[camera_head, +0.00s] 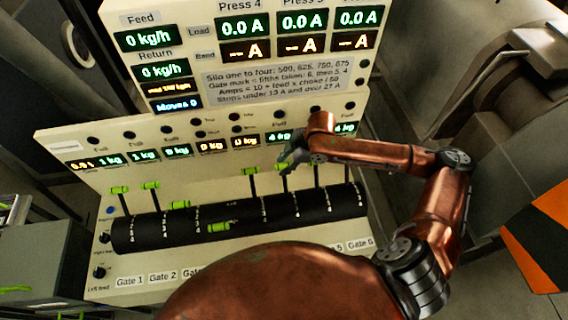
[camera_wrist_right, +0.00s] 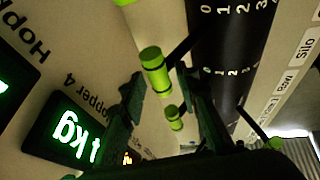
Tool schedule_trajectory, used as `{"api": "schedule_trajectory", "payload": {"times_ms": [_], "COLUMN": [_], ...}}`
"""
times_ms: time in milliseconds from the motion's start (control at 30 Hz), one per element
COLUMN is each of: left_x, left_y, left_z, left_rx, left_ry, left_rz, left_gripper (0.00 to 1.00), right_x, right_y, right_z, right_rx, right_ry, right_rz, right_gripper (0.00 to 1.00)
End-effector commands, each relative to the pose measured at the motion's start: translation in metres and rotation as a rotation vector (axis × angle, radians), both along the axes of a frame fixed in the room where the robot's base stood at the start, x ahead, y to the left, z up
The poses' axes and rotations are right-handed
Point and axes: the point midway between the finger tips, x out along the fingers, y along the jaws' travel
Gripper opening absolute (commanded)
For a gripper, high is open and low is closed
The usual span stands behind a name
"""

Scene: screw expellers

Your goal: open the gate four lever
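Green-handled levers on black stalks stand in a row along a black, numbered drum (camera_head: 240,213) on the cream panel. My right gripper (camera_head: 292,158) is at the row's upper right part, close to a green lever handle (camera_head: 282,170). In the right wrist view, the fingers of my right gripper (camera_wrist_right: 168,108) are apart. A green handle (camera_wrist_right: 155,72) shows between and beyond them, with another green handle (camera_wrist_right: 174,118) lower down. Contact cannot be told. A "Hopper 4" label (camera_wrist_right: 85,95) is beside the fingers. The Gate 4 label is hidden by my arm. My left gripper is not in view.
Several small displays (camera_head: 175,149) and knobs run above the levers. Large current displays (camera_head: 246,50) and a text plate (camera_head: 277,79) are higher up. Neighbouring lever handles (camera_head: 253,170) stand close to the gripper. Grey machinery (camera_head: 510,130) is at the right.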

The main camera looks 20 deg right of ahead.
Motion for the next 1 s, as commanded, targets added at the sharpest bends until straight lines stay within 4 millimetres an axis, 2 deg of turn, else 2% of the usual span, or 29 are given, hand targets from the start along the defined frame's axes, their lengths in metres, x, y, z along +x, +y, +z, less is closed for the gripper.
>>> {"api": "schedule_trajectory", "payload": {"times_ms": [67,367,767,1000], "left_x": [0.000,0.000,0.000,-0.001], "left_y": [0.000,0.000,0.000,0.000], "left_z": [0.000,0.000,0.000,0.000], "left_rx": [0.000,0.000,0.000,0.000], "left_ry": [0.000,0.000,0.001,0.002], "left_rz": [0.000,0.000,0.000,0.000], "left_gripper": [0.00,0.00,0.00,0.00], "right_x": [0.001,0.003,0.005,0.011], "right_y": [0.000,-0.001,0.000,0.009], "right_z": [0.001,0.002,0.003,0.007], "right_rx": [0.000,0.000,-0.001,-0.005], "right_ry": [-0.003,-0.007,-0.013,-0.041], "right_rz": [-0.001,-0.002,0.000,0.014], "right_gripper": [0.21,0.01,0.00,0.00]}}
